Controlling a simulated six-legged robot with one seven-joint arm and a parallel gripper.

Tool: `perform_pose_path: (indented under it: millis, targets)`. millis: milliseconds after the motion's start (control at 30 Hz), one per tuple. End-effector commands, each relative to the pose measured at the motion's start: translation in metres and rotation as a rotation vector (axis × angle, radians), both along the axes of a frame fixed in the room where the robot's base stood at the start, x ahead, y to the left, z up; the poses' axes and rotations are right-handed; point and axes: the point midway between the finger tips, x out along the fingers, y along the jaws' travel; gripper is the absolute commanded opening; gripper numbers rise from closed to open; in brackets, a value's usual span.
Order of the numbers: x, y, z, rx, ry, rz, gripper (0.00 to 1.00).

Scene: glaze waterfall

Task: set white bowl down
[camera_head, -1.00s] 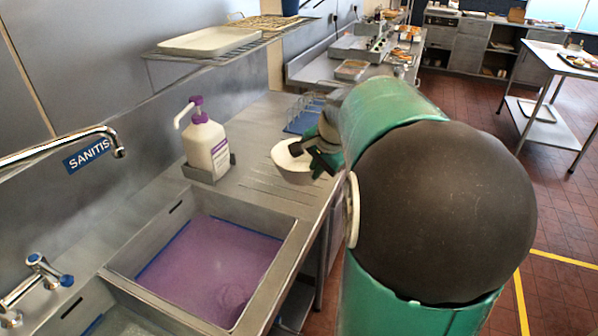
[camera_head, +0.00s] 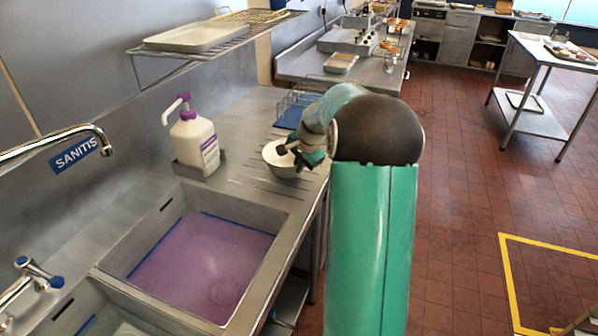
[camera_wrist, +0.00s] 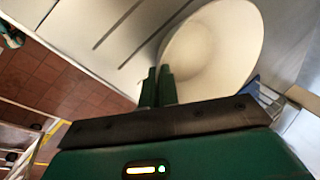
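The white bowl (camera_head: 271,155) is upright at the grooved steel drainboard (camera_head: 238,178), beyond the sink. Whether its base touches the board or hovers just above it I cannot tell. My gripper (camera_head: 286,149) is at the bowl's right rim. In the wrist view, the two fingers of my gripper (camera_wrist: 157,84) are close together at the rim of the white bowl (camera_wrist: 222,45), apparently pinching its wall. The bowl looks empty; its far underside is hidden.
A soap pump bottle (camera_head: 194,140) stands left of the bowl. A blue rack (camera_head: 290,115) is just behind it. The sink (camera_head: 205,265) with purple liquid lies in front. A wire shelf (camera_head: 225,38) with a tray hangs above left.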

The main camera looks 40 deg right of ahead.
Motion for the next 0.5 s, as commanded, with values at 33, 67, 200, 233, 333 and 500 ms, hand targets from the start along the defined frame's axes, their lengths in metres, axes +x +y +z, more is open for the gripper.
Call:
perform_pose_path:
  millis: [33, 67, 200, 233, 333, 500]
  targets:
    - [-0.001, 0.000, -0.010, 0.002, 0.003, -0.001, 0.00]
    - [-0.001, 0.000, -0.014, 0.003, 0.003, -0.001, 0.00]
    - [-0.001, 0.000, -0.022, 0.000, 0.000, -0.001, 0.00]
    - [-0.001, 0.000, -0.022, 0.000, 0.000, -0.001, 0.00]
    - [-0.001, 0.000, -0.022, 0.000, 0.000, -0.001, 0.00]
    - [-0.001, 0.000, -0.025, 0.001, 0.001, -0.001, 0.04]
